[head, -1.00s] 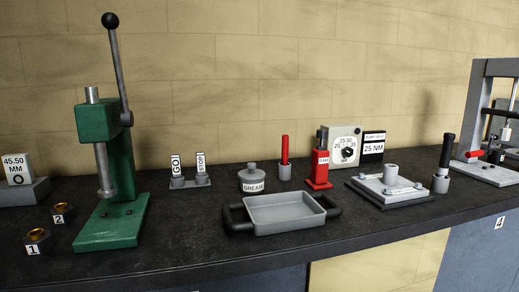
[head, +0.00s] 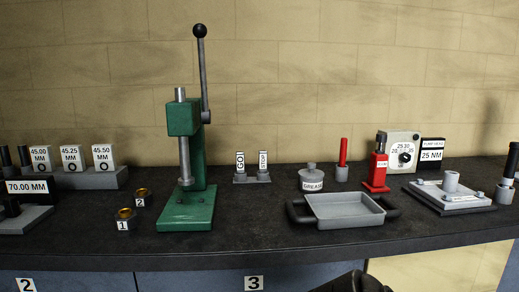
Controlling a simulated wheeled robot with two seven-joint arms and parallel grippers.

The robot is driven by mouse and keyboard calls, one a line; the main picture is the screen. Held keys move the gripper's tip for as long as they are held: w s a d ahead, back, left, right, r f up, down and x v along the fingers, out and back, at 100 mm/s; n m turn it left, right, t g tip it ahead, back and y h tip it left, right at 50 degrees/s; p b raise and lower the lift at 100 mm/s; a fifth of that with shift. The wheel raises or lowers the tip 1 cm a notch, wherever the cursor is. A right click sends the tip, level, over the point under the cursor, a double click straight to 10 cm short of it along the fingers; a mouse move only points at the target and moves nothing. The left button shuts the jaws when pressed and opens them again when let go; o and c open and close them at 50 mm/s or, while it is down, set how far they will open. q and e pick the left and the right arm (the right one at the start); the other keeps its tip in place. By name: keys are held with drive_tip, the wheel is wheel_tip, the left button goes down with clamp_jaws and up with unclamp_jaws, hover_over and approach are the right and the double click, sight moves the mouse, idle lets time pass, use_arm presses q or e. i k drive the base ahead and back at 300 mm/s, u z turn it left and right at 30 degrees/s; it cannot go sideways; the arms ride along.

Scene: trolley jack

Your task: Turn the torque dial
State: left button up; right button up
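The torque dial (head: 405,158) is a dark round knob on a pale upright box (head: 402,140) at the back right of the bench. Printed numbers, apparently 20 to 35, run around its upper side; the pointer is too small to read. A black-framed card (head: 431,156) reading 25 NM stands just right of the box. The red tool (head: 377,172) stands in front of the box's left side, partly covering its edge. Neither gripper shows clearly; only a dark rounded part, probably of my arm, shows at the bottom edge, well short of the dial.
A grey tray (head: 345,207) with black handles lies in front of the dial area. A grey plate fixture (head: 452,193) sits to its right. A grease pot (head: 311,180), a GO/STOP gauge stand (head: 252,177) and a green press (head: 188,160) stand to the left. Bare bench lies along the front.

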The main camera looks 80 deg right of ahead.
sight(404, 157)
drive_tip(key=u, duration=0.1)
drive_tip(key=k, duration=1.8)
drive_tip(key=z, duration=0.95)
